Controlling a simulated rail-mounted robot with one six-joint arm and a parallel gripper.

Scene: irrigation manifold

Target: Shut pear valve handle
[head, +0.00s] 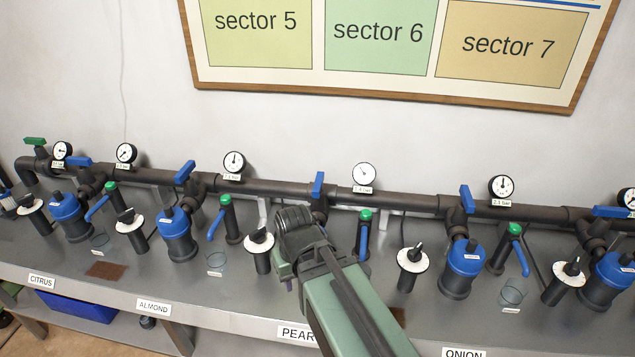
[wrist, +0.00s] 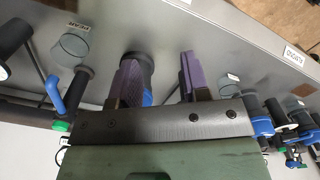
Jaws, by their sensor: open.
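The pear valve handle is the blue lever (head: 318,185) on the dark pipe behind the PEAR label (head: 295,334) in the head view. It points up in the picture, across the main pipe. My gripper (wrist: 158,78) is open, its two purple fingers apart and pointing down at the bench. In the head view, my gripper is in front of and below the lever, clear of it. A dark cylinder with a blue part (wrist: 148,98) shows between and behind the fingers in the wrist view. My arm hides most of the pear branch in the head view.
Main pipe (head: 277,188) runs along the wall with several gauges. Close on either side stand a green-capped riser with a blue lever (head: 364,235) and white-dial posts (head: 413,258). The onion filter (head: 464,258) is at right. Clear cups stand on the bench.

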